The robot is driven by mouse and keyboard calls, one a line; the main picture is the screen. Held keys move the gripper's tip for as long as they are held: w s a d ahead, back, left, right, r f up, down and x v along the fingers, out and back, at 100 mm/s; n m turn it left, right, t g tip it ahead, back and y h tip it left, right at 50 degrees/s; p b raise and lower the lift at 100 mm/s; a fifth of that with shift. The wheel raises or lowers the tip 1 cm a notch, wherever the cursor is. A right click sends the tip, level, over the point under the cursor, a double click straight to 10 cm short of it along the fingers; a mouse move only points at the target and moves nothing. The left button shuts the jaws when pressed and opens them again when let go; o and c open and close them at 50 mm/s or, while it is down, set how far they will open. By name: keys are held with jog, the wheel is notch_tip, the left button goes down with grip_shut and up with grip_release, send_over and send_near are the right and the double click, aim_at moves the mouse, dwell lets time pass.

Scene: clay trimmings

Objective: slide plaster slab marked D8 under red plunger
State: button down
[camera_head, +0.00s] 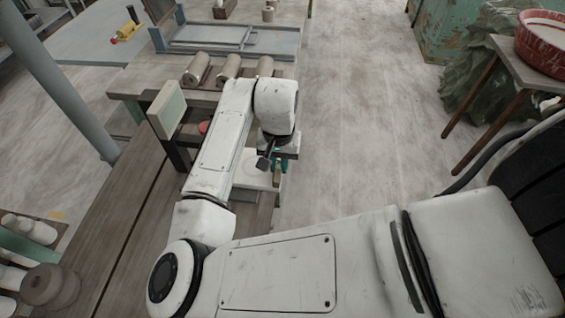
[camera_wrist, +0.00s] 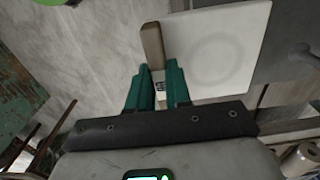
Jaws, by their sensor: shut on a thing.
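The white plaster slab (camera_wrist: 225,50) lies to the upper right in the wrist view, with a faint round ring on its face. A tan block like a handle (camera_wrist: 152,45) is at its left edge. My gripper (camera_wrist: 158,78) has teal fingers shut on this handle; a small tag (camera_wrist: 160,86) with dark marks too small to read shows between them. In the head view part of the slab (camera_head: 260,178) shows below my wrist, and my gripper (camera_head: 281,166) is at its right side. A red part (camera_head: 204,127), likely the plunger, shows left of my arm, mostly hidden.
A pale box (camera_head: 166,110) on a dark post stands left of my arm. Several clay-coloured rolls (camera_head: 228,68) lie on the bench beyond. A wooden bench (camera_head: 110,215) runs along the left. Open floor (camera_head: 350,110) lies to the right, with a stool holding a red basin (camera_head: 545,45).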

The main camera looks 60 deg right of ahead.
jog(key=shift+w+a+f+b, duration=0.15)
jog(key=shift+w+f+b, duration=0.25)
jog(key=shift+f, duration=0.2)
jog(key=shift+w+a+b, duration=0.2)
jog(key=shift+w+a, duration=0.3)
jog(key=shift+w, duration=0.85)
jog(key=shift+w+a+b, duration=0.25)
jog(key=shift+w+a, duration=0.25)
jog(key=shift+w, duration=0.85)
jog(key=shift+w+a+b, duration=0.2)
jog(key=shift+w+a, duration=0.3)
jog(key=shift+w, duration=0.85)
jog(key=shift+w+a+f, duration=0.1)
jog(key=shift+w+a, duration=0.2)
jog(key=shift+w, duration=0.35)
